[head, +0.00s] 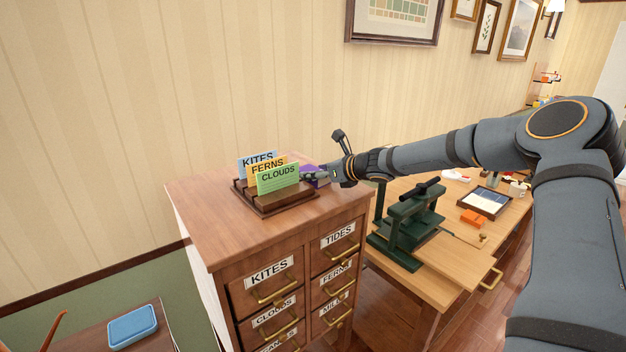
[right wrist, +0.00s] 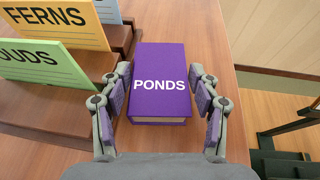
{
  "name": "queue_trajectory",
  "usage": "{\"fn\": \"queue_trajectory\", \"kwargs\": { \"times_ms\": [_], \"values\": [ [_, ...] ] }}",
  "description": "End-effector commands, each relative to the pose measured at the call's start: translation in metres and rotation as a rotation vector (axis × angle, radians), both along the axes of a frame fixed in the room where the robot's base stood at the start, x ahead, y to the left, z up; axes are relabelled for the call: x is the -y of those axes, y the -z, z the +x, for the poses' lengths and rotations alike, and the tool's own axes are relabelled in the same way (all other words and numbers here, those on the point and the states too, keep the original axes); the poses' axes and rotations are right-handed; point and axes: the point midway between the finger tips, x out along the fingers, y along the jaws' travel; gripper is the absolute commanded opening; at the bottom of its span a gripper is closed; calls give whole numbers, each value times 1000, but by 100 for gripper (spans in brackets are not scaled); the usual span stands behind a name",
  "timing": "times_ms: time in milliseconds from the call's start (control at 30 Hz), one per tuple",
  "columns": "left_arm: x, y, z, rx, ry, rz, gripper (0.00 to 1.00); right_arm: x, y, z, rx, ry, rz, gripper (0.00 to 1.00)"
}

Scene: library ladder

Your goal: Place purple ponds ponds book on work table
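The purple PONDS book (right wrist: 160,75) lies flat on top of the wooden card cabinet, its title facing up in the right wrist view. In the head view the book (head: 316,180) is a small purple patch, mostly hidden behind the card rack and my gripper. My right gripper (right wrist: 162,112) is open, with one finger on each side of the book's near end; a gap shows on both sides. In the head view my right gripper (head: 322,176) reaches in from the right over the cabinet top. The work table (head: 408,258) stands right of the cabinet. My left gripper is not in view.
A rack (head: 272,203) with KITES, FERNS and CLOUDS cards stands just left of the book. A green press (head: 408,226), an orange object (head: 474,217) and a framed tray (head: 485,201) are on the work table. The cabinet top (head: 215,215) is bare at its front left.

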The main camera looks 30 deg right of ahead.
Motion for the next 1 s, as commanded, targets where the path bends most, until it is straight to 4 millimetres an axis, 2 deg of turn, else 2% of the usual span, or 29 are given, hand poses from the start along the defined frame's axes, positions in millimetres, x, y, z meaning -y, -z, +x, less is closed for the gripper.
{"fn": "queue_trajectory", "kwargs": {
  "times_ms": [33, 333, 633, 767, 1000],
  "values": [
    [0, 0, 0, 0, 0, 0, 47, 0, 0, 0, 0, 0, 0, 55],
    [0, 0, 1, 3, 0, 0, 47, 0, 0, 0, 0, 0, 0, 16],
    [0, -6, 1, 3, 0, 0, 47, 1, -6, -1, 1, 0, 1, 15],
    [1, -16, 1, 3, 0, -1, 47, 3, -19, -3, 2, 3, 1, 15],
    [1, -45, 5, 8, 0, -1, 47, 5, -51, -8, 1, 4, 1, 15]
  ]
}}
